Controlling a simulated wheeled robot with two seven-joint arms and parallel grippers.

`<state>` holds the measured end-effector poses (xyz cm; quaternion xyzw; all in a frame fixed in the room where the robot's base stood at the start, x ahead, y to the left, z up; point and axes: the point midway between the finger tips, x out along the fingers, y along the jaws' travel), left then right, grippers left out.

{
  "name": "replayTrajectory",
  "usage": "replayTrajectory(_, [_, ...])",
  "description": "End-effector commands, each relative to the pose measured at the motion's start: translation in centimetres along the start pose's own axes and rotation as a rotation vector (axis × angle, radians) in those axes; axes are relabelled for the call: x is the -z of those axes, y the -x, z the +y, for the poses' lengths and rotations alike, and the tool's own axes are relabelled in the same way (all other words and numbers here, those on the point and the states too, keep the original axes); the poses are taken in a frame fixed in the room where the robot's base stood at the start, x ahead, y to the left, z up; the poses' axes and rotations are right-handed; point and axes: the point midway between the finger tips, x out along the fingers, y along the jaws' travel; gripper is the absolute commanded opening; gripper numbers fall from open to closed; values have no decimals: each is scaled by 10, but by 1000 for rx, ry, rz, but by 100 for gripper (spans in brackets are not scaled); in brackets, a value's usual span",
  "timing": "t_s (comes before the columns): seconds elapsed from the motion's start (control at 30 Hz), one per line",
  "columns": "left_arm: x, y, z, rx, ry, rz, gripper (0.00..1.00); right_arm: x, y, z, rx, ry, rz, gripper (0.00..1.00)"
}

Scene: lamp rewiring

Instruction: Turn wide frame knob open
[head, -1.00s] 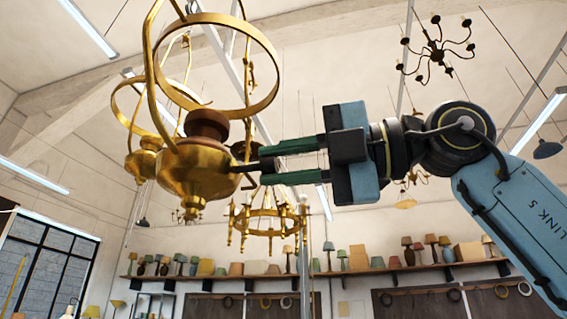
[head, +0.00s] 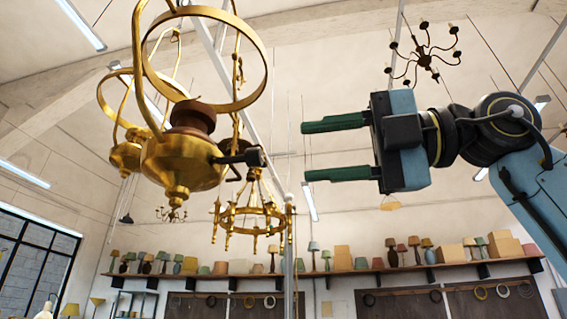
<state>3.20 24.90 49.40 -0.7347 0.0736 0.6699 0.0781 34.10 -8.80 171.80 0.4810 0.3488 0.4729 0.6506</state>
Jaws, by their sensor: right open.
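A large brass hanging lamp frame (head: 185,160) with a wide ring (head: 258,85) hangs at the left of the head view. A dark knob (head: 253,157) on a short stem sticks out from the right side of its brass body. My right gripper (head: 308,150) is to the right of the knob, apart from it. Its two green fingers are spread, point left and hold nothing. My left gripper is not in view.
Another brass lamp (head: 126,155) hangs behind at the left. A brass chandelier (head: 245,215) hangs below and beyond the knob, and a dark chandelier (head: 425,58) hangs at upper right. A shelf of lampshades (head: 340,272) runs along the back wall.

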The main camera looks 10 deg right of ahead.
Motion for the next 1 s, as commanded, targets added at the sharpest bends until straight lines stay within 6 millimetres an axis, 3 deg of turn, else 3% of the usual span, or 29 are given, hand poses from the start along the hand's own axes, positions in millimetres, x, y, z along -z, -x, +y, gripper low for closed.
replayTrajectory(0.1, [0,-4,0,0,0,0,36,0,27,0,-1,1,-4,43])
replayTrajectory(0.33, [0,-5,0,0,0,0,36,0,57,0,-1,0,-1,43])
replayTrajectory(1.0, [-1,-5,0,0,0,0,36,0,62,0,0,0,1,43])
